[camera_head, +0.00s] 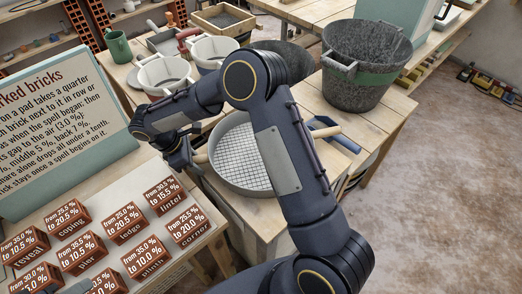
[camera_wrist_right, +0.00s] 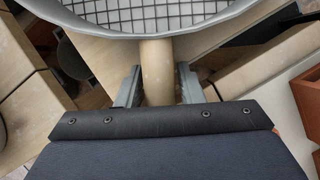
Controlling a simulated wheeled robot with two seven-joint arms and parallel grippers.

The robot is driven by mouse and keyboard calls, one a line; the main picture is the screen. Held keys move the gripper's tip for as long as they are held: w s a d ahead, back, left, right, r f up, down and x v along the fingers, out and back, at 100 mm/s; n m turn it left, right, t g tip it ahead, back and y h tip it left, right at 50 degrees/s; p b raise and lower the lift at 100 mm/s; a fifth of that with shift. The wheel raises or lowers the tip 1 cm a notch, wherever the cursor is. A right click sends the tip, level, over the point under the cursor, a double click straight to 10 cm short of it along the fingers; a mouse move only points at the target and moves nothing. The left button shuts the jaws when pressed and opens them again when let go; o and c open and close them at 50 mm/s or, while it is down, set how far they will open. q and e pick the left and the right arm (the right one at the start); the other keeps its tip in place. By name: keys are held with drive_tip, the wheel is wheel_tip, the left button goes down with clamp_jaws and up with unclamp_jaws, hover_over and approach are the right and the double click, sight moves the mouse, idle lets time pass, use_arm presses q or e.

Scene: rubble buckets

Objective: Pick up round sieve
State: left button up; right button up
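The round sieve (camera_head: 232,170) is a grey ring with a white wire mesh and a wooden handle. It rests on the wooden bench in the head view, partly hidden behind my right arm. In the right wrist view its grey rim (camera_wrist_right: 230,25) and mesh fill the top, and the pale wooden handle (camera_wrist_right: 157,72) points toward my palm. My right gripper (camera_wrist_right: 158,85) has one finger on each side of the handle, with narrow gaps seeming to show. In the head view this gripper (camera_head: 190,158) is at the handle's outer end, left of the ring. My left gripper is not in view.
A dark speckled bucket (camera_head: 365,75) with a green band stands right of my arm. White buckets (camera_head: 165,73), a green mug (camera_head: 117,46) and a wooden-framed tray (camera_head: 222,20) stand behind. Labelled bricks (camera_head: 130,232) sit front left.

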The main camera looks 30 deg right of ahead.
clamp_jaws()
drive_tip(key=shift+r, duration=0.1)
